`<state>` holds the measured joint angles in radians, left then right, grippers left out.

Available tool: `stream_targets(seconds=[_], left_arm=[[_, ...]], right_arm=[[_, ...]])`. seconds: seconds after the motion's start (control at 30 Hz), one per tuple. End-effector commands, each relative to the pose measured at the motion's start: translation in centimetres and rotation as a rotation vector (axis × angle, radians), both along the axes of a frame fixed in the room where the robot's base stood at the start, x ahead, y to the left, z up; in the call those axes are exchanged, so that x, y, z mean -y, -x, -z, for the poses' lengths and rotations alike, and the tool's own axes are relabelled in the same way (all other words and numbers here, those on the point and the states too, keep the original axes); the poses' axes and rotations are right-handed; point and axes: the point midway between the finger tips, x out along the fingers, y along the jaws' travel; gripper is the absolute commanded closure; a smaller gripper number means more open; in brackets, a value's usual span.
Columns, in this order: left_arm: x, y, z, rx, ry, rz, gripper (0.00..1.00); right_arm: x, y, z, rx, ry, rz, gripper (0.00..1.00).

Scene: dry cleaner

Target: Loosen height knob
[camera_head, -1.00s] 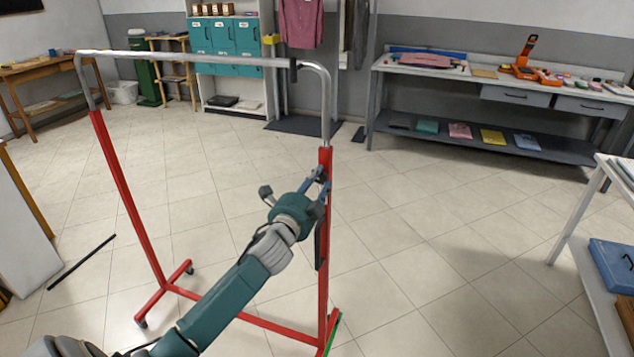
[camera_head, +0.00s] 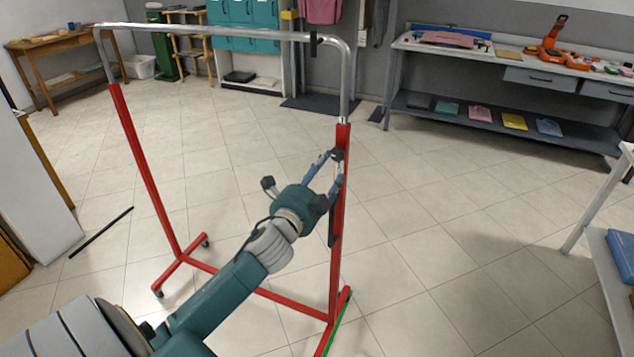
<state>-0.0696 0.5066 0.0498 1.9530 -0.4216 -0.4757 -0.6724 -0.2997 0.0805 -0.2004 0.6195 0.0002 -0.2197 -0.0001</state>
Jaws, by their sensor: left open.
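A garment rack with red posts (camera_head: 143,180) and a silver top rail (camera_head: 220,32) stands in front of me. A small dark height knob (camera_head: 338,154) sits near the top of its right red post (camera_head: 340,205). My left gripper (camera_head: 334,170) is open at that post, with its blue-grey fingers on either side of the knob or very close to it. I cannot tell whether the fingers touch the knob. My right gripper is not in view.
A grey workbench (camera_head: 440,44) with an orange device (camera_head: 550,40) stands at the back right. A white table (camera_head: 600,195) is at the right edge. A black rod (camera_head: 100,232) lies on the floor at left. The tiled floor right of the rack is clear.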

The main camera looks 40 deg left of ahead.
Motion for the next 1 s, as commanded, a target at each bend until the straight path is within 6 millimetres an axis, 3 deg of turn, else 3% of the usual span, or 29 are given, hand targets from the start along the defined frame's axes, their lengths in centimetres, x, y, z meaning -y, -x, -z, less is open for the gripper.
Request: stream_targets(seconds=[0.1, 0.33, 1.0], left_arm=[[0.6, 2.5, 0.2, -0.002, 0.0, 0.001, 0.49], [1.3, 5.2, 0.1, -0.001, 0.001, 0.0, 0.49], [1.3, 5.6, 0.4, -0.005, 0.006, -0.001, 0.49]], right_arm=[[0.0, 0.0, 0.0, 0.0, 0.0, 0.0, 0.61], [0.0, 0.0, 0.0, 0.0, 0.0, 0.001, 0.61], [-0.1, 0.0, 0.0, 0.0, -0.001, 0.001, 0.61]])
